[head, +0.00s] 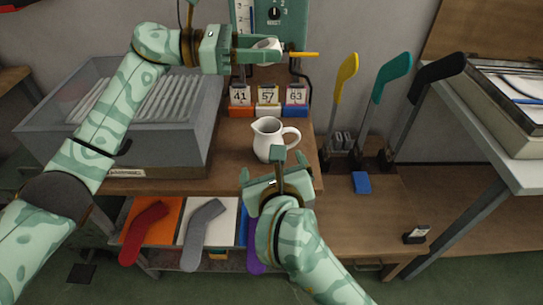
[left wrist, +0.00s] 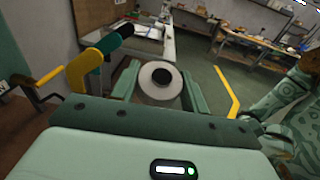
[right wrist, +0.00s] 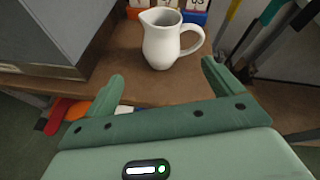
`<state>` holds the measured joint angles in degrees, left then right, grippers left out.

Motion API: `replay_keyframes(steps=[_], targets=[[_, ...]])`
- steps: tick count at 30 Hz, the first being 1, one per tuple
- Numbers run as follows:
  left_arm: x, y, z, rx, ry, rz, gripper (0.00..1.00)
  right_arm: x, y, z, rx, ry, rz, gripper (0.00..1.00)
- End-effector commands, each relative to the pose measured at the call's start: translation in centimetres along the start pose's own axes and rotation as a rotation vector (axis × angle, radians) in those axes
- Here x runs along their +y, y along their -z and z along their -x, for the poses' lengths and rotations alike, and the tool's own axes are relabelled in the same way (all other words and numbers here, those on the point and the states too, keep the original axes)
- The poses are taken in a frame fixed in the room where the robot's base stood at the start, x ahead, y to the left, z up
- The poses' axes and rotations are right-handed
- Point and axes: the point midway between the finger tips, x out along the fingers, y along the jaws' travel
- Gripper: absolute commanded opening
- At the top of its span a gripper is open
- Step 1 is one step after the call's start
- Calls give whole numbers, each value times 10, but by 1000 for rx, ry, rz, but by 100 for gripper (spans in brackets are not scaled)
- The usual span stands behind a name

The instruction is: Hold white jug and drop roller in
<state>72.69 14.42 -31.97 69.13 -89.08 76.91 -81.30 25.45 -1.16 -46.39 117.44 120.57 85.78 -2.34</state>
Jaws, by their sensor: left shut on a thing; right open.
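The white jug (head: 267,139) stands upright on the brown wooden table, its handle to the right; it also shows in the right wrist view (right wrist: 160,46). My left gripper (head: 280,50) is shut on a white roller (head: 267,44), high up in front of the green machine. In the left wrist view the roller (left wrist: 146,83) sits between the fingers, its end showing a dark centre. My right gripper (head: 277,167) is open and empty on the near side of the jug. In the right wrist view the jug stands just beyond the spread fingertips (right wrist: 163,82).
A grey bin (head: 190,150) stands left of the jug. Number cards 41, 57 and 63 (head: 268,97) stand behind it. Yellow, teal and black sock boards (head: 390,75) rise at the right. A blue block (head: 361,183) lies on the lower bench. Socks (head: 203,230) lie below in front.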

Motion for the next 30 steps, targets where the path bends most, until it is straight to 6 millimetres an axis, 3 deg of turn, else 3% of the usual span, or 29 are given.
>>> replay_keyframes(steps=[9, 13, 18, 27, 30], targets=[[0, 0, 0, 0, 0, 0, 21, -2, 0, -67, 1, 4, 3, 92], [0, 0, 0, 0, 0, 0, 21, -2, 0, -87, 1, 4, 3, 92], [0, 0, 0, 0, 0, 0, 21, -2, 1, -101, 2, 3, 1, 92], [0, 0, 0, 0, 0, 0, 21, -2, 1, -103, 1, 3, 0, 92], [0, 0, 0, 0, 0, 0, 21, -2, 1, -103, 1, 3, 0, 64]])
